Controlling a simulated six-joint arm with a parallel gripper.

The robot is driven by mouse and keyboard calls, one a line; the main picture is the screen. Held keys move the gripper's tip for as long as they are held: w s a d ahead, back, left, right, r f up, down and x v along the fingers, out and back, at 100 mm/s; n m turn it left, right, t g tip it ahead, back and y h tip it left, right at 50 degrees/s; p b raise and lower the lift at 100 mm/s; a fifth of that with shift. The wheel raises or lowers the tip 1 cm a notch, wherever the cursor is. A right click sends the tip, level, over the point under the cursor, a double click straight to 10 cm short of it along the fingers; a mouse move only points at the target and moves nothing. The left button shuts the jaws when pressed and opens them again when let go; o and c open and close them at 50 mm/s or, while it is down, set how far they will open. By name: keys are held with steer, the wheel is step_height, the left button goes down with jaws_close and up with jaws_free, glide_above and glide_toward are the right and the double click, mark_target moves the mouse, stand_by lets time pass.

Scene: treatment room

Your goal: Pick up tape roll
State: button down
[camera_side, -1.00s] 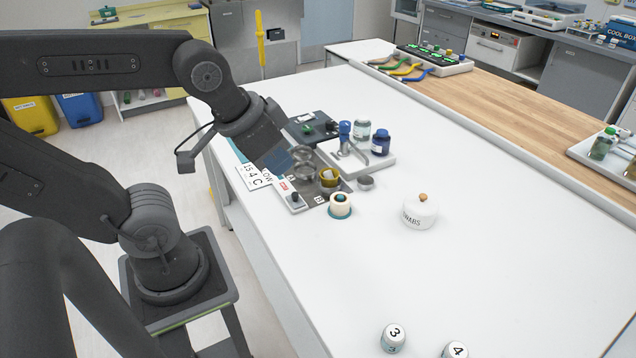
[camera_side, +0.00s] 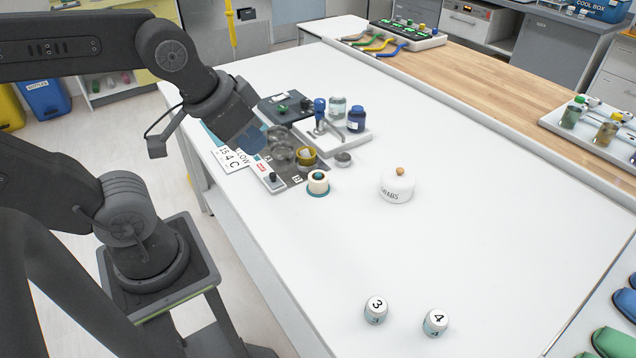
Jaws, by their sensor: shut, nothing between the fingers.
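A cream roll with a teal lower rim (camera_side: 318,183), which looks like the tape roll, stands on the white table (camera_side: 470,240) just off the right front corner of a grey equipment board (camera_side: 292,176).
A yellow ring (camera_side: 306,156) and clear round dishes (camera_side: 281,152) crowd the board. A swab jar (camera_side: 397,185) stands right; the front table is clear before numbered jars (camera_side: 376,310).

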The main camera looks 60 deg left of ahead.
steer(key=c, duration=1.8)
jaws_free()
steer(key=o, duration=1.4)
steer(key=shift+o, duration=0.2)
steer(key=n+g, duration=0.6)
steer(key=n, duration=0.9)
glide_above(319, 174)
step_height(319, 174, down, 12)
step_height(319, 174, down, 13)
steer(key=shift+s+f, duration=0.1)
steer(key=shift+f, duration=0.1)
